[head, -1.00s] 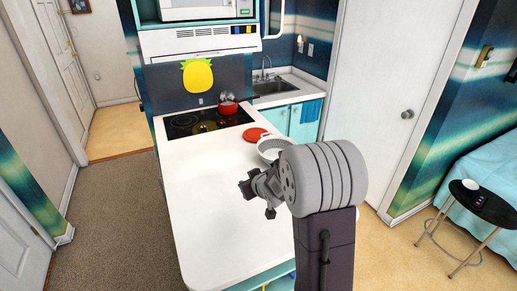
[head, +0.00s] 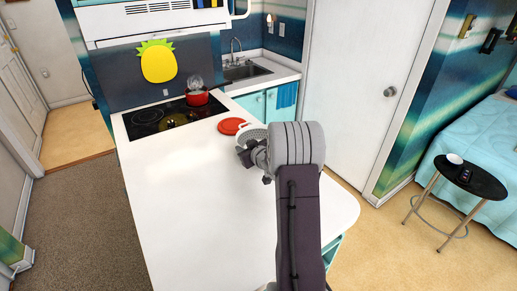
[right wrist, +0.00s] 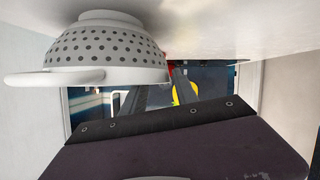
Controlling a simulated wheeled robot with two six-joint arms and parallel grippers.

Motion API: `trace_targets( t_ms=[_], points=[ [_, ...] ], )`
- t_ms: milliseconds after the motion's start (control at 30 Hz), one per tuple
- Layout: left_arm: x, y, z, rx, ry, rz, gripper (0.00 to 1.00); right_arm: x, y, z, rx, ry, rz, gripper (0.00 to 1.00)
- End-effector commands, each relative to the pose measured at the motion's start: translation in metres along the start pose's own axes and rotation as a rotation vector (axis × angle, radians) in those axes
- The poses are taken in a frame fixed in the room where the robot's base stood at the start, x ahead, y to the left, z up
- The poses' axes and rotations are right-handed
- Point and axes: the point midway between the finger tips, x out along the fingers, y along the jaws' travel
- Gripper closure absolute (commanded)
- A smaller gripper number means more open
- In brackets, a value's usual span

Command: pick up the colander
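The colander (head: 251,134) is white with dark round holes. It stands on the white counter, partly hidden behind my right gripper in the head view. In the right wrist view, which looks upside down, the colander (right wrist: 105,45) fills the upper left, with its rim and a loop handle showing. My right gripper (head: 253,168) is just on the near side of the colander, low over the counter. Its fingers look spread with nothing between them, and I see no clear contact with the colander. My left gripper is not in view.
A red lid or plate (head: 231,126) lies on the counter beside the colander. A red pot (head: 197,97) stands on the black cooktop (head: 160,118). The white counter (head: 190,210) left of my arm is clear. A black stool (head: 470,178) stands at the right.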

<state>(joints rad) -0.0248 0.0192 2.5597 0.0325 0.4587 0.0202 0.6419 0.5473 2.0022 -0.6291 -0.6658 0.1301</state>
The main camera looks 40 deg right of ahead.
Motion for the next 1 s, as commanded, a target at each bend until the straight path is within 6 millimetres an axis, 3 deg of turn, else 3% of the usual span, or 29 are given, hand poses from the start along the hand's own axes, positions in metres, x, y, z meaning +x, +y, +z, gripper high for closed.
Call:
trace_targets(
  t_ms=[300,567,700,1000],
  points=[
    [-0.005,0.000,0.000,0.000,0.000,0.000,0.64,0.045,-0.004,-0.001,-0.001,-0.001,0.000,0.65],
    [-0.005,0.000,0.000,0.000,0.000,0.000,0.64,0.051,-0.004,-0.001,0.000,0.000,0.002,0.65],
    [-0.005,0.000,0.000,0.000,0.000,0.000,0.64,0.051,-0.004,-0.001,0.000,0.000,0.002,0.98],
    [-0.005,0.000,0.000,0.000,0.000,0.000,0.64,0.051,-0.004,-0.001,0.000,-0.001,0.002,1.00]
  ],
)
